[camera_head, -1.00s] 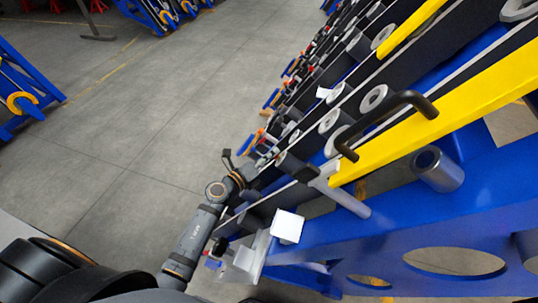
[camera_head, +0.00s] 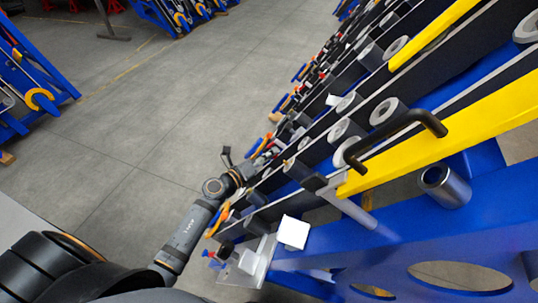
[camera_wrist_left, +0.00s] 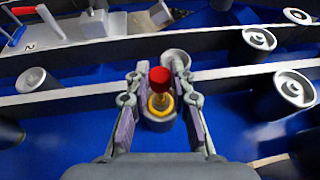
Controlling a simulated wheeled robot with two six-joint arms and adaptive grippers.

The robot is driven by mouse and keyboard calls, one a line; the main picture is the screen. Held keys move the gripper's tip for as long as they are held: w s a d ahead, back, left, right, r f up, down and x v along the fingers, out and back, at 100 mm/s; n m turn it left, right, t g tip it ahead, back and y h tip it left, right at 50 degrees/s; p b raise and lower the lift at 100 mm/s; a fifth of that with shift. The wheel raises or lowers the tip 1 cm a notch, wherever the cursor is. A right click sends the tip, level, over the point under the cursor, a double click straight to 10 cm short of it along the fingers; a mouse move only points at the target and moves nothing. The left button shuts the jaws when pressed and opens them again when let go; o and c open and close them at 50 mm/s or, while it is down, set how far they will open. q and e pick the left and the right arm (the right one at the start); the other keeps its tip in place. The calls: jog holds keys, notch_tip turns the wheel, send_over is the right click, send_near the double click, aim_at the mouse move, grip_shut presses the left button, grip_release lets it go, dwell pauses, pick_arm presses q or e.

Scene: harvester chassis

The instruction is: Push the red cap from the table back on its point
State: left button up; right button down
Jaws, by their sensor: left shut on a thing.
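In the left wrist view, the red cap (camera_wrist_left: 160,75) sits between the two fingers of my left gripper (camera_wrist_left: 160,82). The fingers are shut on it. Below the cap shows a yellow ring (camera_wrist_left: 161,103) over a grey round post (camera_wrist_left: 159,122) on the blue chassis. I cannot tell whether the cap touches the post. In the head view my left arm (camera_head: 190,232) reaches up to the chassis edge; its fingertips and the cap are too small to make out there. My right gripper is not in view.
The blue chassis (camera_head: 400,233) fills the right side, with dark rails, grey rollers (camera_head: 388,112), a yellow bar (camera_head: 420,148) and a black handle (camera_head: 400,137). A white block (camera_head: 293,233) stands at its near corner. Grey floor (camera_head: 150,130) is clear to the left.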

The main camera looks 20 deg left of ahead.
pick_arm(q)
jog(key=shift+d+f, duration=0.4)
jog(key=shift+d, duration=0.35)
dwell(1.2)
jog(key=shift+d+f, duration=0.6)
jog(key=shift+d, duration=0.3)
jog(key=o, duration=0.8)
jog(key=shift+s, duration=0.15)
jog(key=v, duration=1.1)
jog(key=shift+s+a, duration=0.2)
jog(key=shift+s, duration=0.15)
